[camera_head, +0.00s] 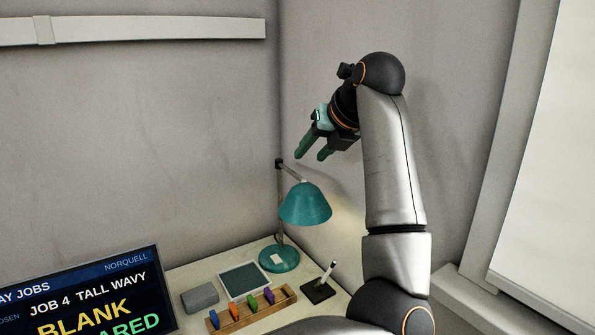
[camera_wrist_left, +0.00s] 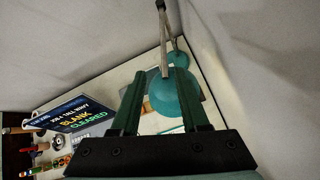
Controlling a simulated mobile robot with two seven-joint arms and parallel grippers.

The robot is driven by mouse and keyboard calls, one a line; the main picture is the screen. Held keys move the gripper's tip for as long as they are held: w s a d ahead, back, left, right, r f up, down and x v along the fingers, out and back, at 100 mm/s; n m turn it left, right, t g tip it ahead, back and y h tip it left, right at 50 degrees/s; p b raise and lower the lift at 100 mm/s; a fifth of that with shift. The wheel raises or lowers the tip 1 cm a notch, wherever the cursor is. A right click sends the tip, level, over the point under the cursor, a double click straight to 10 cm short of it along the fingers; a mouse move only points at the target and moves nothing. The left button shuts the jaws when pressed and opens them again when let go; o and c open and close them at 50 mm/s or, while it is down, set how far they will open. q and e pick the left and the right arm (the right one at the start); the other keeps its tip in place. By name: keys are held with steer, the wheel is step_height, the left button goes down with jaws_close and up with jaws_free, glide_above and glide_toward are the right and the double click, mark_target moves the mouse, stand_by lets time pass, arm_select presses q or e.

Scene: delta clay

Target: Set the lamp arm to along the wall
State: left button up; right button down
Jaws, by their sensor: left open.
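The teal desk lamp stands in the wall corner on the desk, with a round base (camera_head: 279,260) and a thin upright post. Its short lamp arm (camera_head: 292,172) runs from the post top down to the right to the teal shade (camera_head: 305,205). In the left wrist view the arm (camera_wrist_left: 165,45) runs down to the shade (camera_wrist_left: 175,98), partly hidden behind a finger. My left gripper (camera_head: 311,157) is open and empty, above the lamp and apart from it in the head view, fingers pointing down-left. It also shows in the left wrist view (camera_wrist_left: 160,76). My right gripper is not in view.
A monitor (camera_head: 90,300) stands at the lower left. On the desk are a wooden rack (camera_head: 250,312) with coloured pieces, a grey block (camera_head: 200,297), a dark green pad (camera_head: 244,280) and a pen in a dark holder (camera_head: 318,291). Walls close in behind the lamp.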

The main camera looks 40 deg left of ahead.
mark_target(295, 175)
arm_select(q)
steer(key=shift+w, duration=0.4)
steer(key=x, duration=1.2)
steer(key=shift+f, duration=0.15)
jaws_close()
stand_by(0.8)
